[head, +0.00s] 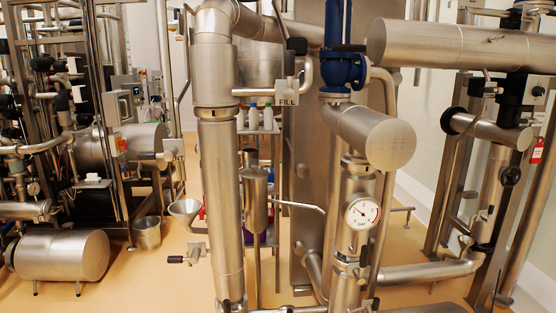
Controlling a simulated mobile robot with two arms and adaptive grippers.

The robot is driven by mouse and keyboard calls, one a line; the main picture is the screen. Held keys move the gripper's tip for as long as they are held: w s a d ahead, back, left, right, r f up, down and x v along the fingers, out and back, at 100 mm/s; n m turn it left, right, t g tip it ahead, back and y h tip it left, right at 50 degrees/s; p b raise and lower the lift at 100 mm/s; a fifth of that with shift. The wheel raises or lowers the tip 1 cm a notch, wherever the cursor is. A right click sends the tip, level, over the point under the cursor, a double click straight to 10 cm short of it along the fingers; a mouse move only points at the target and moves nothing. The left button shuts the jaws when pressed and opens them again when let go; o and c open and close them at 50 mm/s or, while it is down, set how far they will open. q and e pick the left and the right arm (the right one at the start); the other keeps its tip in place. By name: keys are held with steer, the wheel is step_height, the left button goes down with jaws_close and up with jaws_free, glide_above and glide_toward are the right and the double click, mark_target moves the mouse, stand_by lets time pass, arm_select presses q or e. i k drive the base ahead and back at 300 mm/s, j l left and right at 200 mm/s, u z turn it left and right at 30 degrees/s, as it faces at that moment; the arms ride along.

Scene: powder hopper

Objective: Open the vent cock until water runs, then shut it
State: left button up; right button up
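No part labelled as the vent cock can be made out. A small cock with a black handle (180,259) sits low at centre left, below a metal funnel (185,209). A round dial gauge (362,212) is on the vertical pipe right of centre. A small upright cylinder (256,197) has a thin tube (300,206) running right beside it. No running water is visible. Neither of my grippers is in view.
A thick vertical pipe (221,190) and a blue valve body (343,70) fill the centre. A horizontal vessel (62,255) lies at left, near a metal bucket (147,232). A red tag (537,150) hangs at right. Some tan floor is clear at lower left.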

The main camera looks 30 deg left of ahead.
mark_target(172, 152)
steer(key=u, duration=0.4)
steer(key=i+j+u, duration=0.1)
steer(key=u, duration=0.75)
steer(key=i+u, duration=0.1)
steer(key=u, duration=0.3)
